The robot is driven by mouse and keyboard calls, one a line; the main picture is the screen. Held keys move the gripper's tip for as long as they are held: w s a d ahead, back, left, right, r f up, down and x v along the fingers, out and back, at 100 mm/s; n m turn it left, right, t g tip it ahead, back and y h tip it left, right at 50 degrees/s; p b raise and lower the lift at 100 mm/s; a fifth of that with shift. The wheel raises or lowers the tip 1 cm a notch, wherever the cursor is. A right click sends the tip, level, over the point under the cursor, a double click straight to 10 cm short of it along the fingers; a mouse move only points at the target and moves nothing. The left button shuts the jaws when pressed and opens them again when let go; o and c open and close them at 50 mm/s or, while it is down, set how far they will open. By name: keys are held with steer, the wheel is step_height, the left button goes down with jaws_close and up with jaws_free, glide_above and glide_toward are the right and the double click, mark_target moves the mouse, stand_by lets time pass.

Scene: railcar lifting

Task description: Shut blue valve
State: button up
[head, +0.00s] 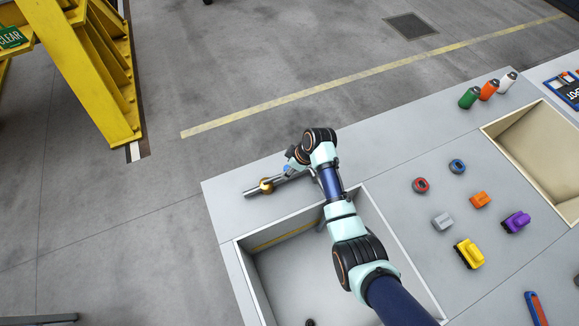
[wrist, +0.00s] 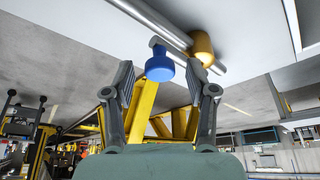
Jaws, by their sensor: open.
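The blue valve is a round blue knob on a short stem, fixed to a grey metal pipe with a brass fitting (wrist: 203,47). In the wrist view the knob (wrist: 160,68) shows between the tips of my open gripper (wrist: 168,82), a little nearer the left finger. I see a gap on each side of it and cannot tell how far it reaches between the fingers. In the head view the pipe (head: 251,192) lies at the table's far left corner, with blue (head: 287,169) showing beside my gripper, which is mostly hidden by my arm.
An open grey bin (head: 242,262) stands below my arm. Red (head: 421,185) and blue (head: 457,166) rings and several coloured blocks lie on the table to the right. A yellow steel frame (head: 100,80) rises from the floor.

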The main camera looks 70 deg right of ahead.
jaws_close()
stand_by(0.3)
